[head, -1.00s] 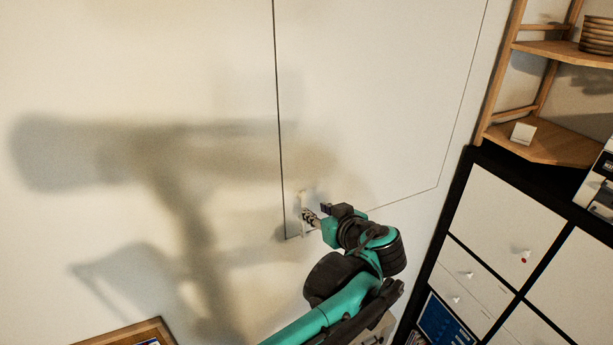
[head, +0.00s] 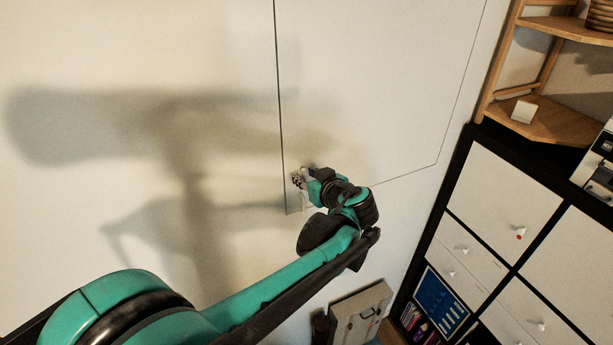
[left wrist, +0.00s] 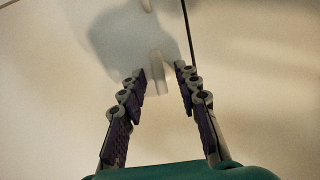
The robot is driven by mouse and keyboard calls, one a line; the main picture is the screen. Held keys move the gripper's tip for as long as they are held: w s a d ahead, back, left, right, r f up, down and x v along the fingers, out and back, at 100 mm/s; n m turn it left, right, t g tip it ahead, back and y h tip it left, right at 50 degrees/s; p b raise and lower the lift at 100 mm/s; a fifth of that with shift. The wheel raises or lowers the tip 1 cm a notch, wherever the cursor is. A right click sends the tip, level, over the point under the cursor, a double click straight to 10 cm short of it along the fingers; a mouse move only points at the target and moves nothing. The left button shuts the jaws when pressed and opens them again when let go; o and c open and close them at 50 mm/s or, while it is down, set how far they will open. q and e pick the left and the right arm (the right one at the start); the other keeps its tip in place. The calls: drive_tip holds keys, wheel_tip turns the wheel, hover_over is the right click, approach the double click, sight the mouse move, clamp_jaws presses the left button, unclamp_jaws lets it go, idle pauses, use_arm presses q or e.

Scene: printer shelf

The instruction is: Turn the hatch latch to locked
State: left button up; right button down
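The hatch (head: 375,90) is a pale panel, flush with the wall and outlined by thin dark seams. Its small white latch (head: 304,200) is near the lower left corner, partly hidden by my left gripper (head: 297,180). In the left wrist view, the latch (left wrist: 157,75) is a short pale bar, nearly upright in the picture. It appears between the two fingertips of my open left gripper (left wrist: 160,72), with a gap on each side. I cannot tell how deep it sits between them. My right gripper is not in view.
A black-framed cabinet with white doors (head: 510,190) stands at the right, with a wooden shelf (head: 550,122) above it. A pale box-like object (head: 360,315) is below my arm. The wall left of the hatch is clear apart from shadows.

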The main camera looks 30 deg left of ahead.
use_arm(q)
clamp_jaws()
drive_tip(key=shift+w+d+f+m+g+y+b, duration=0.2)
drive_tip(key=shift+m+g+y+b, duration=0.7)
drive_tip(key=shift+m+b, duration=1.2)
drive_tip(key=shift+w+d+f+m+g+y+b, duration=0.1)
drive_tip(key=shift+f+m+g+y+b, duration=0.2)
drive_tip(key=shift+m+y+b, duration=1.4)
drive_tip(key=shift+w+d+f+m+g+y+b, duration=0.15)
drive_tip(key=shift+m+g+y+b, duration=0.55)
drive_tip(key=shift+m+b, duration=1.75)
drive_tip(key=shift+m+p, duration=0.45)
drive_tip(key=shift+m, duration=0.1)
drive_tip(key=shift+a, duration=0.1)
drive_tip(key=shift+o, duration=0.9)
unclamp_jaws()
